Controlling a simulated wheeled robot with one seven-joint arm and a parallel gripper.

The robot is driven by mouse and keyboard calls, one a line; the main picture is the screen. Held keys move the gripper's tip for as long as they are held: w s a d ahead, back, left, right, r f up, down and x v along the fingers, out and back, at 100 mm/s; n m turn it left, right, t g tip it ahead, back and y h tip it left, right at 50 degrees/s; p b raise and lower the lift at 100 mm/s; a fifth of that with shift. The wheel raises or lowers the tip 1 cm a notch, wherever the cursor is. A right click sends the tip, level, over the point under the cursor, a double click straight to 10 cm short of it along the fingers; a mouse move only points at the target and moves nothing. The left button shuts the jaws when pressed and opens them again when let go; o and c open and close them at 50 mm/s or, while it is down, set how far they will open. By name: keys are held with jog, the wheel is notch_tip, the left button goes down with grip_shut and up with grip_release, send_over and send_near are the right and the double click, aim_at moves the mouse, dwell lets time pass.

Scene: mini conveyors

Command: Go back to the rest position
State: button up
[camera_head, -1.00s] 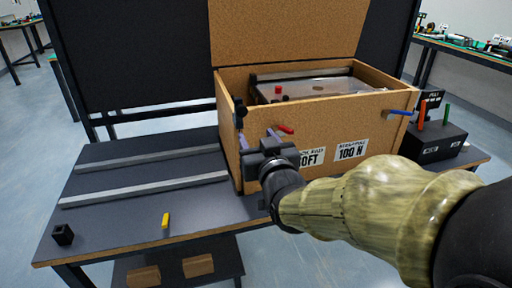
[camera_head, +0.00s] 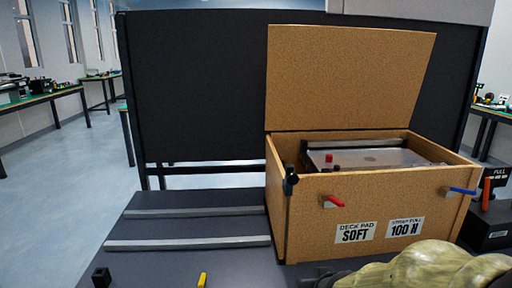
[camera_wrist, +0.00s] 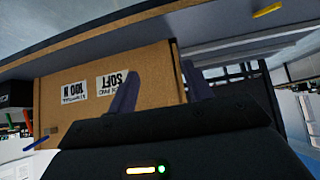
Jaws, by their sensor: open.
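My gripper (camera_wrist: 160,95) shows in the wrist view with its two fingers spread apart and nothing between them. The wooden box (camera_wrist: 58,120) appears upside down behind the left finger. In the head view my gripper is out of sight, and only part of my arm (camera_head: 425,268) shows at the bottom right. The wooden box (camera_head: 300,220) stands on the dark table with its lid (camera_head: 345,80) raised. Its front has labels reading "DECK PAD SOFT" and "100 N", a red lever (camera_head: 332,202) and a blue lever (camera_head: 460,190).
Two grey rails (camera_head: 190,243) lie on the table (camera_head: 150,262) left of the box. A small black block (camera_head: 101,277) and a yellow piece (camera_head: 202,280) are near the front. A black unit (camera_head: 488,228) stands right of the box. A dark panel (camera_head: 200,90) rises behind.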

jog(key=s+d+f+g, duration=0.1)
jog(key=s+f+g, duration=0.5)
jog(key=s+f, duration=0.15)
jog(key=w+p+v, duration=0.3)
jog(key=p+v, duration=1.2)
jog(key=w+a+r+p+v, duration=0.1)
jog(key=w+p+v, duration=0.2)
jog(key=p+v, duration=1.2)
jog(key=shift+r, duration=0.4)
jog(key=shift+s+d, duration=0.1)
jog(key=shift+d, duration=0.05)
